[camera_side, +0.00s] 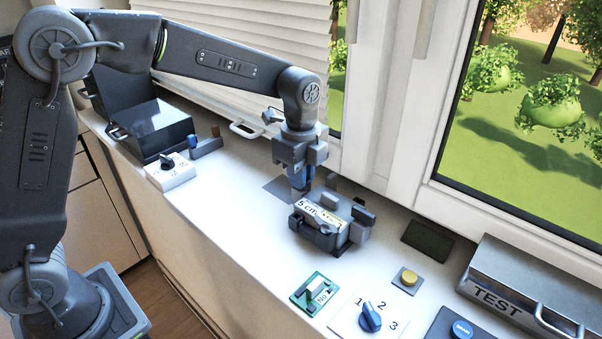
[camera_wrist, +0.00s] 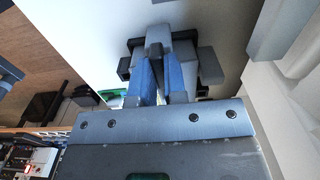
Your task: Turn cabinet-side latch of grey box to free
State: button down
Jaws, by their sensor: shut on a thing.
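The grey box (camera_side: 318,226), with a pale "5 cm" label on top, sits on the white sill in the side view. Its near face carries a dark handle-like part. My gripper (camera_side: 300,192) points down at the box's left end, the side towards the cabinets. In the wrist view my gripper (camera_wrist: 160,78) has its two blue fingers shut on a narrow dark grey latch lever (camera_wrist: 154,50) against the grey box (camera_wrist: 185,50). In the side view the fingers hide that latch, so its exact angle cannot be told. Another dark latch (camera_side: 364,215) stands at the box's right end.
Right and in front of the box are a green switch plate (camera_side: 315,293), a blue rotary knob (camera_side: 370,316), a yellow button (camera_side: 409,278) and a TEST case (camera_side: 525,285). A white dial block (camera_side: 170,172) and a black box (camera_side: 150,128) stand left. The window frame rises behind.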

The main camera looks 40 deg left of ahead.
jog(key=n, duration=0.4)
jog(key=shift+n, duration=0.4)
jog(key=n, duration=0.4)
jog(key=shift+n, duration=0.3)
jog(key=n, duration=0.4)
jog(key=shift+n, duration=2.1)
jog(key=c, duration=1.2)
grip_release()
jog(key=shift+o, duration=0.2)
